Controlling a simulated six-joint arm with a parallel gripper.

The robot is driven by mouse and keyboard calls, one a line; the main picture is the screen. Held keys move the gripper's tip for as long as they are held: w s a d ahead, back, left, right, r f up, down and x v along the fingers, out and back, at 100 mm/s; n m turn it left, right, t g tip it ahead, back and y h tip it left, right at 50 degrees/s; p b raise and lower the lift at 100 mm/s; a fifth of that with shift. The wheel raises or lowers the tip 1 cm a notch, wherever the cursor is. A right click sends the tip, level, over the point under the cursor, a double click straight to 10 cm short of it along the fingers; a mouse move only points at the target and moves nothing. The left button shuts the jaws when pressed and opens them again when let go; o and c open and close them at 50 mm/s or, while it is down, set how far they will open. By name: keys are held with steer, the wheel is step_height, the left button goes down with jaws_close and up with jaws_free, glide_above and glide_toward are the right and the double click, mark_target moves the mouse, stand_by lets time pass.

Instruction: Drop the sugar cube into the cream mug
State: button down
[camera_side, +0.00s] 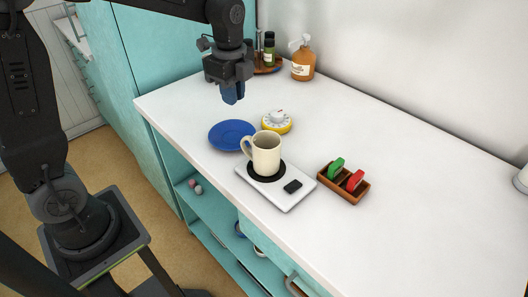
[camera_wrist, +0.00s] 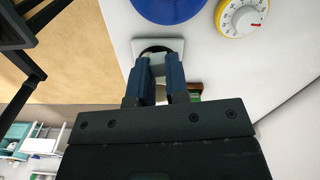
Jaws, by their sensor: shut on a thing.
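The cream mug (camera_side: 266,154) stands upright on the black round pad of a white flat device (camera_side: 284,201), its handle to the left. My gripper (camera_side: 232,97) is in the air above the counter, behind and left of the mug and higher than its rim. In the wrist view its blue fingers (camera_wrist: 158,82) are shut on a small whitish piece, the sugar cube (camera_wrist: 157,62). The cube cannot be made out in the side view. In the wrist view the white device (camera_wrist: 138,46) shows beyond the fingertips; the mug cannot be clearly made out there.
A blue plate (camera_side: 231,134) and a yellow-rimmed timer (camera_side: 277,122) lie behind the mug. A wooden tray (camera_side: 343,183) with green and red items is to its right. Bottles (camera_side: 303,62) stand at the back by the wall.

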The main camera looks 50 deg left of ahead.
glide_toward(274, 134)
steer(key=s+d+f, duration=0.1)
steer(key=s+d, duration=0.1)
steer(key=s, duration=0.1)
steer(key=shift+w+d+f, duration=0.1)
steer(key=shift+d+f, duration=0.05)
steer(key=shift+f, duration=1.35)
steer(key=shift+w+d+f, duration=0.1)
steer(key=shift+d+f, duration=0.05)
steer(key=shift+f, duration=1.35)
steer(key=c, duration=1)
jaws_free()
steer(key=shift+c, duration=0.2)
step_height(274, 134, up, 14)
steer(key=shift+s, duration=0.1)
